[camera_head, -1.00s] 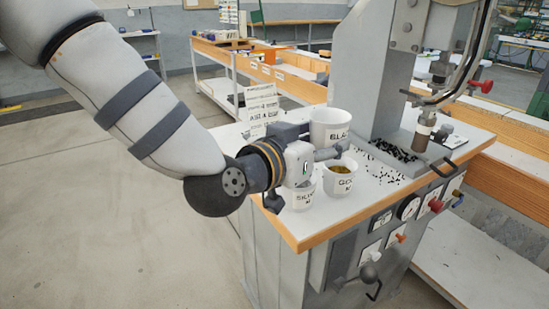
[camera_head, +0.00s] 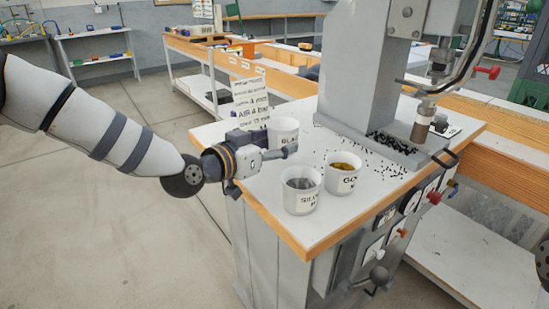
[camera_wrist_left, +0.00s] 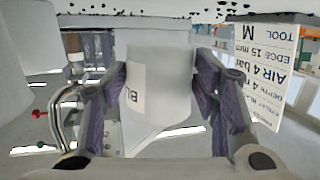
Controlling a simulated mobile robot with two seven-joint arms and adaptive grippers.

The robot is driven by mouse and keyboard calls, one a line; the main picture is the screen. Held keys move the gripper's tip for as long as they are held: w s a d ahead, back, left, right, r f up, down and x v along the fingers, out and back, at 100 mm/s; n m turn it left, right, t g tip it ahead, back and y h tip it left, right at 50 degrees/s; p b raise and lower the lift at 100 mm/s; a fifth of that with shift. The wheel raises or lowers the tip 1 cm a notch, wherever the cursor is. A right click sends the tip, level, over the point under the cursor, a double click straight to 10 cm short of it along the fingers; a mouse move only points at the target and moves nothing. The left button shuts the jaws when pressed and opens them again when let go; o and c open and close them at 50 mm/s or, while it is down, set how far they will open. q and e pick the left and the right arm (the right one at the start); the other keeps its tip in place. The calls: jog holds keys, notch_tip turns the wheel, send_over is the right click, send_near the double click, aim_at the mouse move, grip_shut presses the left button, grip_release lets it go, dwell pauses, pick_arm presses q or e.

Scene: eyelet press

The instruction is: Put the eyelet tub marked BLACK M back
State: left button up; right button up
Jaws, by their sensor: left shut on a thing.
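The white tub with a label starting "BLA" (camera_head: 284,132) is at the back left of the press table, in front of the text card. My left gripper (camera_head: 272,144) is shut on it, one finger on each side. In the left wrist view the tub (camera_wrist_left: 158,85) sits between the dark finger pads, with part of its label showing. Its base is hidden behind my gripper in the head view, so I cannot tell whether it touches the table. My right gripper is not in view.
The silver tub (camera_head: 301,194) and the gold tub (camera_head: 343,176) stand side by side near the table's front edge. The text card (camera_head: 250,100) stands behind the held tub. Loose black eyelets (camera_head: 385,143) lie by the press column (camera_head: 363,70) on the right.

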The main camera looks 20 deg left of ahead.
aim_at(272, 168)
pick_arm(q)
jog(key=shift+w+a+f, duration=0.2)
jog(key=shift+f, duration=0.05)
jog(key=f, duration=0.3)
jog(key=shift+w+a+f+b, duration=0.15)
jog(key=shift+a+f+b, duration=0.1)
jog(key=shift+b, duration=0.15)
jog(key=shift+d+r, duration=0.1)
jog(key=shift+r, duration=0.1)
jog(key=shift+f, duration=0.1)
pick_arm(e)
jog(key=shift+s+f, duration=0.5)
pick_arm(q)
jog(key=o, duration=1.2)
jog(key=shift+f, duration=0.1)
